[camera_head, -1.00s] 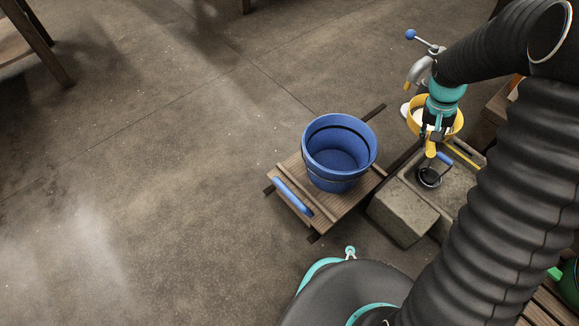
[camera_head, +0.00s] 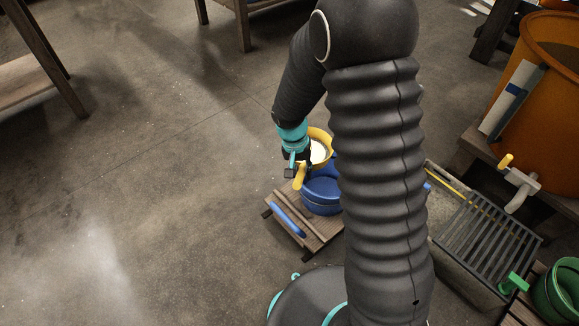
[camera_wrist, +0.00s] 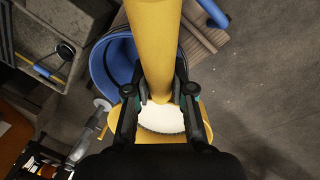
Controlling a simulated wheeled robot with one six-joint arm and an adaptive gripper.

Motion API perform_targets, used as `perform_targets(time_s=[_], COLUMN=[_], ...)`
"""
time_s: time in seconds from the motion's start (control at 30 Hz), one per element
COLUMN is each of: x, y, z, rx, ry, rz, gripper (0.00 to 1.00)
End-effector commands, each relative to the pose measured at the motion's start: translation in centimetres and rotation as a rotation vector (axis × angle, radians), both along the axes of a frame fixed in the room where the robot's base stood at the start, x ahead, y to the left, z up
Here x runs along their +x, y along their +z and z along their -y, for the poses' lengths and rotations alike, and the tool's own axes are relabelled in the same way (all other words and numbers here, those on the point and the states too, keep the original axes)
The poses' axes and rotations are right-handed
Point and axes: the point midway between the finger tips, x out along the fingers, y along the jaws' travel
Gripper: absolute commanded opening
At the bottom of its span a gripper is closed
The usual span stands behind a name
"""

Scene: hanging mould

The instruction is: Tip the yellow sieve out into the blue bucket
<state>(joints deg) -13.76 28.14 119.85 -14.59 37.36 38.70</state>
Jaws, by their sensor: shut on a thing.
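My gripper (camera_head: 298,164) is shut on the handle of the yellow sieve (camera_head: 323,136). The sieve holds something white, which also shows in the wrist view (camera_wrist: 161,119). The yellow handle (camera_wrist: 154,45) runs up between my fingers in the wrist view and crosses over the blue bucket (camera_wrist: 104,68). In the head view the blue bucket (camera_head: 318,196) stands just below and in front of the sieve, its right side hidden by my arm. The sieve looks roughly level. I cannot tell how much of its bowl is over the bucket's opening.
The bucket stands on a low slatted wooden platform (camera_head: 285,210) with a blue bar at its front left. To the right are a grate (camera_head: 487,240), an orange barrel (camera_head: 540,85) with a tap and a green bucket (camera_head: 558,292). The floor to the left is clear.

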Motion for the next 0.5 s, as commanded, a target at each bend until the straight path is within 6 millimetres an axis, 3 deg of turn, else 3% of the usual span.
perform_targets(time_s=[0.03, 0.23, 0.5], x=[-1.0, -3.4, -4.0], y=[1.4, 1.5, 0.3], z=[-0.9, -2.9, -3.4], rx=[-0.002, -0.005, -0.006], ry=[-0.019, -0.103, -0.129], rz=[-0.006, -0.005, -0.002], gripper=[0.00, 0.00, 0.00])
